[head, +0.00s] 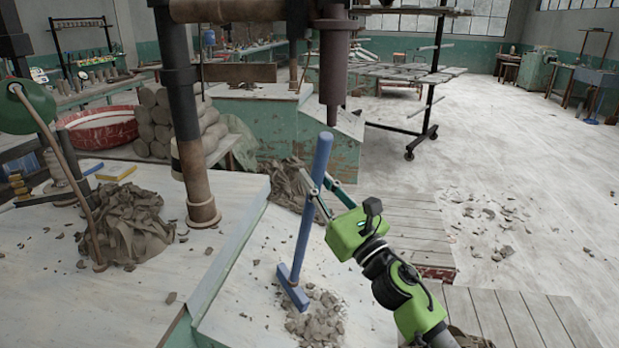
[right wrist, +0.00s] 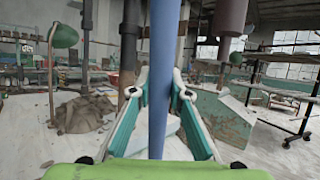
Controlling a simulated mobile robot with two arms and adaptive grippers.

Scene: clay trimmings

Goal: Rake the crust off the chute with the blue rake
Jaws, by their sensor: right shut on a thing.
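The blue rake (head: 305,205) stands nearly upright, its handle leaning slightly and its flat crosswise head (head: 292,288) low at the chute. My right gripper (head: 321,193) is shut on the handle at about mid-height. In the right wrist view the handle (right wrist: 158,130) runs between the two fingers (right wrist: 159,85). The pale chute (head: 236,312) lies beside the raised white bench top. Grey-brown crust crumbs (head: 318,318) lie in a heap just right of and below the rake head. The head's underside is hidden, so I cannot tell whether it touches the chute. My left gripper is not in view.
A dark pipe (head: 333,70) hangs behind the rake handle. Slatted boards (head: 405,225) lie at right; clay scraps (head: 490,212) dot the floor beyond.

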